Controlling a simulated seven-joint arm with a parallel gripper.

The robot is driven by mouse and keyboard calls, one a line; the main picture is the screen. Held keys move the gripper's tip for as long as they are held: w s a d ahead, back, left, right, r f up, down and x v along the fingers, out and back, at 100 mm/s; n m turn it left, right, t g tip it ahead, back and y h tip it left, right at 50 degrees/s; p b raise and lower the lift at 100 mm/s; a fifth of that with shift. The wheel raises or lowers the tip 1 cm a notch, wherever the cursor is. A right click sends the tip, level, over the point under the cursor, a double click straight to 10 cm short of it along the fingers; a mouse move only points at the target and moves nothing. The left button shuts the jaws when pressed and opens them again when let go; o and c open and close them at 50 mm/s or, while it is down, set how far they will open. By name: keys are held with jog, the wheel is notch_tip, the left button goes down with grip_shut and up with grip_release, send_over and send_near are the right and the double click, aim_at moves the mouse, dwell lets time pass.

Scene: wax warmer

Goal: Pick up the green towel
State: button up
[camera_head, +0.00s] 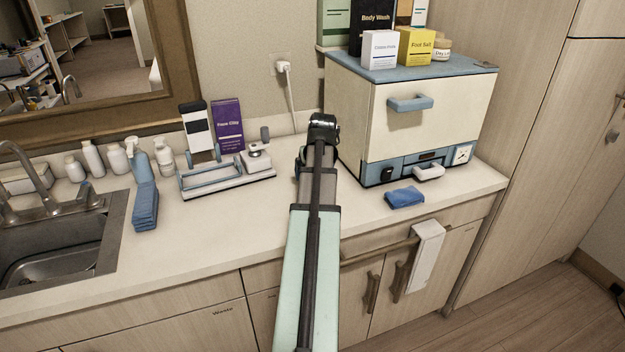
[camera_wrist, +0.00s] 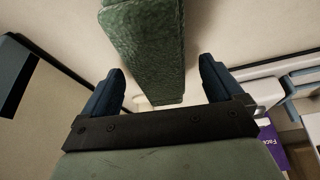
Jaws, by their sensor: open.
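The green towel (camera_wrist: 148,45) shows in the wrist view as a thick, textured dark green piece, coming down from the top edge to the middle. My gripper (camera_wrist: 160,88) is open, with one dark blue finger on each side of the towel's near end. Gaps show between the towel and both fingers. Whether the towel lies fully between the fingertips in depth, I cannot tell. In the head view my arm reaches over the counter between the purple box and the cream cabinet. The towel is not visible there, and the fingers cannot be made out.
The cream and blue cabinet (camera_head: 428,115) stands right of my arm, with boxes on top. A blue folded cloth (camera_head: 404,197) lies before it. Left are a purple box (camera_head: 228,125), a rack (camera_head: 212,177), bottles and a sink (camera_head: 50,250). A white cable (camera_head: 289,95) hangs behind.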

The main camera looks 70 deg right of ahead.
jog(key=shift+x, duration=1.45)
jog(key=shift+w+r, duration=0.1)
jog(key=c, duration=1.1)
